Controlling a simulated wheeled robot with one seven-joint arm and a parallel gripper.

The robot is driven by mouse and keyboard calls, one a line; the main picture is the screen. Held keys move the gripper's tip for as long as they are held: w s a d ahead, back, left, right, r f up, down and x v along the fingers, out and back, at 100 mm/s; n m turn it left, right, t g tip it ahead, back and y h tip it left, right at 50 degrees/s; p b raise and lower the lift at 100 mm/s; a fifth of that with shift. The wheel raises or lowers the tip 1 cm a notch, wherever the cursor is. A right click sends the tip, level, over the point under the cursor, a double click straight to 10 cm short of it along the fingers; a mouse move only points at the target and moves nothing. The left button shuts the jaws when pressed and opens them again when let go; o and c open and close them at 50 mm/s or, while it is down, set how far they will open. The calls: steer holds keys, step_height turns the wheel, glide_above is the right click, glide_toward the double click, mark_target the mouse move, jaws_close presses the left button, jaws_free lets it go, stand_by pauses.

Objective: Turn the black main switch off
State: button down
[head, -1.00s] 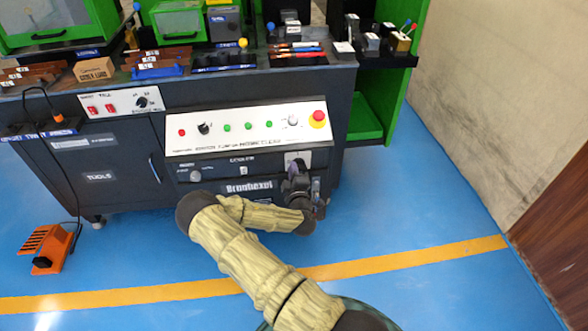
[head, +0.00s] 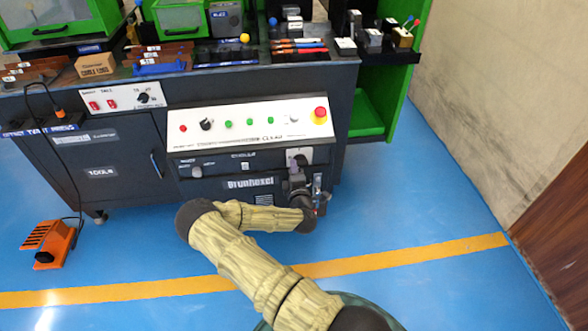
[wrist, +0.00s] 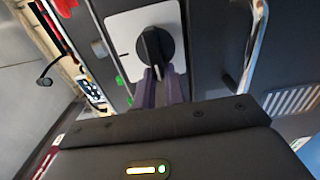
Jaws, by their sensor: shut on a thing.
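The black main switch (wrist: 156,46) is a round rotary knob with a raised grip bar on a pale square plate (wrist: 125,29). In the wrist view its bar stands close to upright in the picture. My gripper (wrist: 158,76) reaches the lower end of the bar with its two purple fingers and is shut on it. In the head view the plate (head: 306,154) shows at the right of the machine's front, below the white control panel. There my gripper (head: 298,170) is in front of it and hides the switch.
The white control panel (head: 250,142) with green buttons and a red emergency stop (head: 320,114) sits just above my gripper. A metal bar handle (wrist: 256,48) runs beside the switch in the wrist view. An orange foot pedal (head: 48,244) stands on the floor at left.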

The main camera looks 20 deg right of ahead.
steer(key=c, duration=1.5)
jaws_free()
steer(key=shift+w, duration=0.15)
steer(key=shift+o, duration=0.2)
steer(key=p+v, duration=0.3)
steer(key=v, duration=1.4)
steer(key=shift+s, duration=0.25)
steer(key=shift+r, duration=0.1)
